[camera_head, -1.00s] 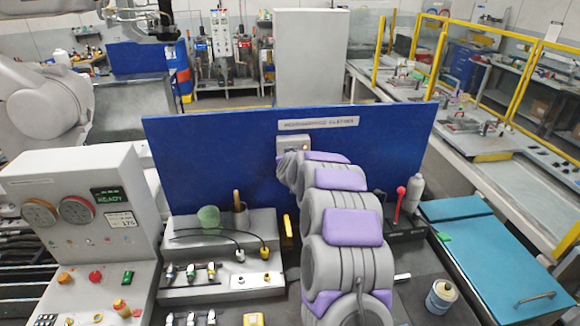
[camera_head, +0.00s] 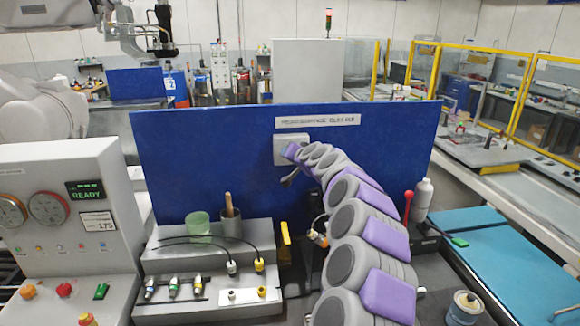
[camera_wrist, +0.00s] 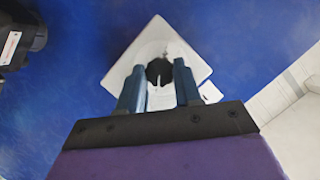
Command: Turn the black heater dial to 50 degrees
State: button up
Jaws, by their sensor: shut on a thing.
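The black heater dial (camera_wrist: 159,71) sits on a white square plate (camera_wrist: 150,45) on the blue panel. In the wrist view the plate looks turned like a diamond. My gripper (camera_wrist: 160,80) is at the dial, with one blue-grey finger on each side, shut on it. A pale pointer mark shows on the dial's face, but I cannot read its angle or any scale. In the head view the plate (camera_head: 280,150) is on the blue panel (camera_head: 210,170) below a label strip, and my arm hides the dial there.
A grey box with connectors, a green cup (camera_head: 198,224) and a brown-handled tool in a pot (camera_head: 231,225) stand left of my arm. A control cabinet (camera_head: 60,215) is at far left. A red-knobbed lever (camera_head: 408,205) and a white bottle (camera_head: 424,197) stand right.

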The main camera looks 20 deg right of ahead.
jog(key=shift+d+f+m+y+b, duration=0.15)
jog(key=shift+m+y+b, duration=0.15)
jog(key=shift+m+b, duration=0.25)
jog(key=shift+r, duration=0.2)
jog(key=o, duration=0.8)
jog(key=shift+w+f, duration=0.1)
jog(key=shift+w, duration=0.05)
jog(key=shift+o, duration=1.2)
jog(key=shift+d, duration=0.15)
jog(key=p+v, duration=0.2)
jog(key=v, duration=1.5)
jog(key=shift+s+f+p, duration=0.3)
jog(key=shift+s, duration=0.05)
jog(key=shift+d, duration=0.1)
